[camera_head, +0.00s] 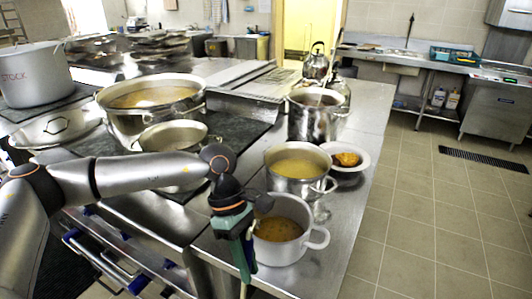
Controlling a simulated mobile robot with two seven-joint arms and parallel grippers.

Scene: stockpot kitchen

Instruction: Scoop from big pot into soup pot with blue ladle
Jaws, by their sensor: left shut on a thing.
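My left gripper (240,240) hangs down at the left side of the white soup pot (303,246) at the counter's front. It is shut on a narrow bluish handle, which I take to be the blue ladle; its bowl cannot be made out. The white pot holds brown-orange soup (280,228). A big steel pot (128,120) with brownish-yellow liquid stands on the stove at the left, behind my left arm. Another steel pot (296,186) with yellow soup stands just behind the white pot. Which of them the task names is not certain. My right gripper is not in view.
A white bowl (357,176) with orange food, a tall steel pot (312,122) with a handle sticking out and a kettle (316,65) stand along the counter. A smaller pan (180,133) and a large stockpot (38,80) are at left.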

